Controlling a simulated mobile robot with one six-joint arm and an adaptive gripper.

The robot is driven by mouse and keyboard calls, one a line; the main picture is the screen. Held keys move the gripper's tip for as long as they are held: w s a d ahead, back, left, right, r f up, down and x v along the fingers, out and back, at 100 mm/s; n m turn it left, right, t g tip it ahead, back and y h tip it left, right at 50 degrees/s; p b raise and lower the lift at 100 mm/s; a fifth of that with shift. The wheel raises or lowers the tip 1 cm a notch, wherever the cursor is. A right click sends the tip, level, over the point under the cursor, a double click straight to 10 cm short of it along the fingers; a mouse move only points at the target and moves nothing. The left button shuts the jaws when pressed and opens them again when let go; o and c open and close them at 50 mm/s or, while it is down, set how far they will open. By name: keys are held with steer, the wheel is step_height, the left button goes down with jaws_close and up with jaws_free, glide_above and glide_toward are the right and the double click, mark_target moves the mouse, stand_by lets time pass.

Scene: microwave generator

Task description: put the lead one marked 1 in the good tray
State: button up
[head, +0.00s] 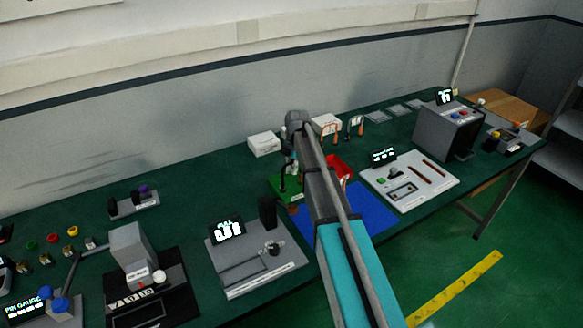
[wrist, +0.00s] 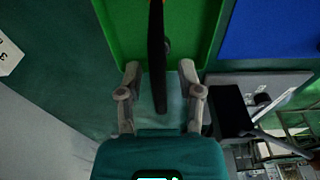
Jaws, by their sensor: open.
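The green tray (head: 272,186) lies on the bench, partly covered by my arm in the head view; it fills the top of the wrist view (wrist: 120,22). My gripper (wrist: 159,72) is open over the tray's near edge. A long dark piece (wrist: 158,60), perhaps the lead, runs between the fingers with a gap on both sides and reaches over the green tray. A dark upright piece (head: 283,178) also shows at the tray in the head view. I cannot read a mark 1 on it. Orange looped leads (head: 357,123) stand farther back.
A red tray (head: 340,167) and a blue mat (head: 372,212) lie right of my gripper. A white box (head: 264,144) stands behind. A meter panel (head: 254,258) is at front left, and a white panel (head: 410,181) at right.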

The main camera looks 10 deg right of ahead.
steer(key=shift+w+d+r+p, duration=0.1)
steer(key=shift+d+r+p, duration=0.15)
steer(key=shift+r+p, duration=1.75)
steer(key=shift+w+d+r+p, duration=0.1)
steer(key=shift+d+r+p, duration=0.1)
steer(key=shift+r+p, duration=1.8)
steer(key=shift+w+d+r+p, duration=0.1)
steer(key=shift+d+r+p, duration=0.15)
steer(key=shift+r+p, duration=1.75)
steer(key=shift+s, duration=0.1)
steer(key=s+a+m+h, duration=0.1)
steer(key=s+m, duration=2)
steer(key=s, duration=0.8)
steer(key=shift+s+m, duration=0.25)
steer(key=shift+m, duration=0.05)
steer(key=shift+a+f, duration=0.1)
step_height(320, 180, down, 4)
steer(key=b, duration=0.4)
steer(key=shift+f, duration=0.15)
